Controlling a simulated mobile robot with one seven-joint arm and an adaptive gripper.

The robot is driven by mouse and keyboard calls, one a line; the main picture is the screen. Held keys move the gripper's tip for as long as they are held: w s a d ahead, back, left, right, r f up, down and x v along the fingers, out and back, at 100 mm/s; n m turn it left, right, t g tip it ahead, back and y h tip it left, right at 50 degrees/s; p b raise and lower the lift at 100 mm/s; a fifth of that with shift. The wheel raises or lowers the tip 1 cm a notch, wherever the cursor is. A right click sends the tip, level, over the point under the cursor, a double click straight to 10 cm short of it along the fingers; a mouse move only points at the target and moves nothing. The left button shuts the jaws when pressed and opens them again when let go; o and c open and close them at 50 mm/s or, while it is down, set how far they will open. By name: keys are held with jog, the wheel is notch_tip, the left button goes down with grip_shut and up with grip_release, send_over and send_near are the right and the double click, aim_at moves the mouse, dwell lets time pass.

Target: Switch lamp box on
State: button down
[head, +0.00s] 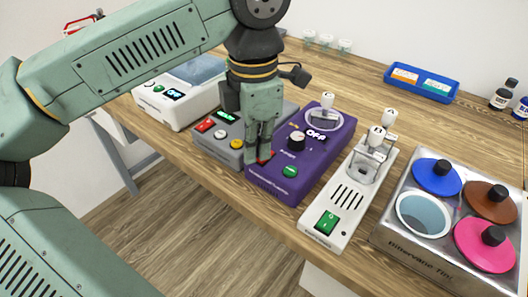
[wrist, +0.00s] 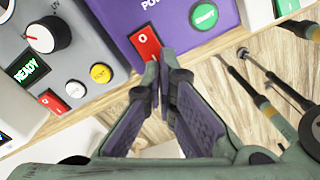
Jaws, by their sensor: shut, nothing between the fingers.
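A purple box (head: 272,182) with a dark display reading OFF (head: 316,135) stands mid-bench; I take it for the lamp box, but its front label is too small to read. In the wrist view the purple box (wrist: 172,28) carries a red rocker switch (wrist: 143,40) marked O and a round green button (wrist: 204,15). My gripper (head: 264,157) is shut and empty, pointing down at the switch, partly hiding it in the head view. In the wrist view the fingertips (wrist: 164,52) are at the switch's lower right end; I cannot tell whether they touch it.
A grey box (head: 222,146) reading READY in the wrist view stands close left, and a white device (head: 325,213) close right. A steel unit with coloured lids (head: 405,242) is farther right. A blue tray (head: 421,83) and bottles (head: 503,95) stand behind. The bench's front edge is near.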

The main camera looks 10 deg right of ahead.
aim_at(256, 164)
jog(key=shift+f+b, duration=0.3)
jog(key=shift+f, duration=0.1)
notch_tip(256, 164, up, 7)
jog(key=p, duration=0.5)
dwell(0.4)
dwell(0.4)
